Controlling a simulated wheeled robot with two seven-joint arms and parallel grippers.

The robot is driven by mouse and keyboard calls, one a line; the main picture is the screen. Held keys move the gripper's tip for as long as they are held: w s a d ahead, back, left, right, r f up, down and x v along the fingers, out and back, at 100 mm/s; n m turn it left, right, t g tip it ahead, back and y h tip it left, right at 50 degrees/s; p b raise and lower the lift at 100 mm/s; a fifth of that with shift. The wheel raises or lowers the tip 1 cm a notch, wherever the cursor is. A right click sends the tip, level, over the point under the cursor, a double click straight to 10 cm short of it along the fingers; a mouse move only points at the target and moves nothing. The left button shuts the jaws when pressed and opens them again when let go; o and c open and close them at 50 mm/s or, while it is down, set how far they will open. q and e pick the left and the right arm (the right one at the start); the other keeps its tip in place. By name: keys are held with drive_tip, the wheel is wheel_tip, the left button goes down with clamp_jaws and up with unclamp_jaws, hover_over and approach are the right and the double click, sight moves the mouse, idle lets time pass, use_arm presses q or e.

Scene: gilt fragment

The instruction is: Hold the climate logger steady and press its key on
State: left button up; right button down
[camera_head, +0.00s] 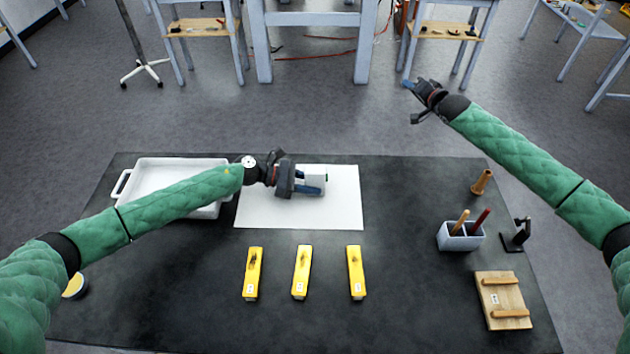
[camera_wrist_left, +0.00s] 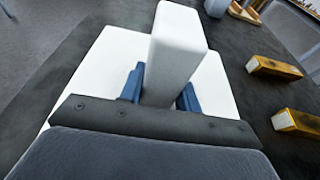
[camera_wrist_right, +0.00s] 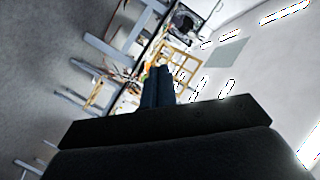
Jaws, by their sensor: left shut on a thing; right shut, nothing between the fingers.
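The climate logger (camera_head: 316,174) is a pale, box-like device on the white sheet (camera_head: 340,212) in the middle of the table. My left gripper (camera_head: 304,184) is shut on it from the left. In the left wrist view the white body of the logger (camera_wrist_left: 178,50) stands between the two blue fingers. A small green spot shows near its top in the head view; I cannot tell whether it is the key. My right gripper (camera_head: 408,84) is shut and empty, raised beyond the table's far right side, well away from the logger. Its fingers are together in the right wrist view (camera_wrist_right: 158,86).
A white tray (camera_head: 124,184) lies behind my left arm. Several yellow blocks, one of them in the middle (camera_head: 301,272), lie in front of the sheet.

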sight(327, 178)
drive_tip(key=s+a+f+g+y, duration=0.2)
drive_tip(key=s+a+f+g, duration=0.15)
drive_tip(key=s+a, duration=0.7)
drive_tip(key=s+f+g, duration=0.1)
drive_tip(key=s+f, duration=0.2)
drive_tip(key=s, duration=0.2)
drive_tip(key=s+a+f+m+g, duration=0.1)
drive_tip(key=s+f, duration=0.2)
drive_tip(key=s, duration=0.3)
drive_tip(key=s+a+f+g, duration=0.1)
drive_tip(key=s+f, duration=0.2)
drive_tip(key=s, duration=0.2)
drive_tip(key=shift+s+f+m+g+y, duration=0.25)
drive_tip(key=shift+f+m+g+y, duration=0.05)
drive_tip(key=shift+g, duration=0.05)
drive_tip(key=shift+s+a, duration=0.1)
drive_tip(key=shift+a, duration=4.2)
drive_tip(key=shift+a, duration=0.1)
drive_tip(key=shift+a, duration=0.35)
